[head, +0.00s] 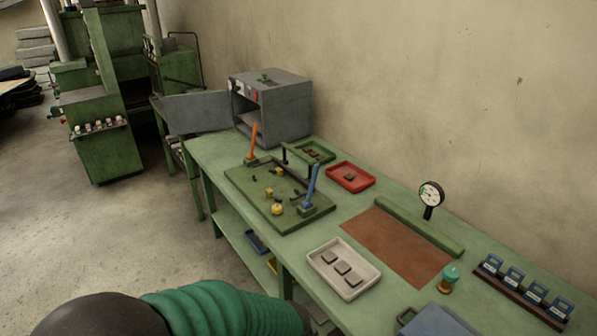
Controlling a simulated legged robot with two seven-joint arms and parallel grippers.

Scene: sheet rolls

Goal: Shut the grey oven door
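The grey oven (283,107) stands at the far left end of the green workbench, against the wall. Its front opening faces left and shows a dark inside with a shelf. The grey oven door (200,112) is swung wide open and sticks out to the left past the bench end. No gripper is in the head view. A dark rounded part and a green ribbed sleeve at the bottom left look like parts of my arm, far from the door.
The workbench (213,158) holds a green board (242,185) with orange and blue levers, a red tray (350,187), a white tray (323,262) and a dial gauge (430,194). A green machine (106,156) stands at the far left. The floor before the bench is clear.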

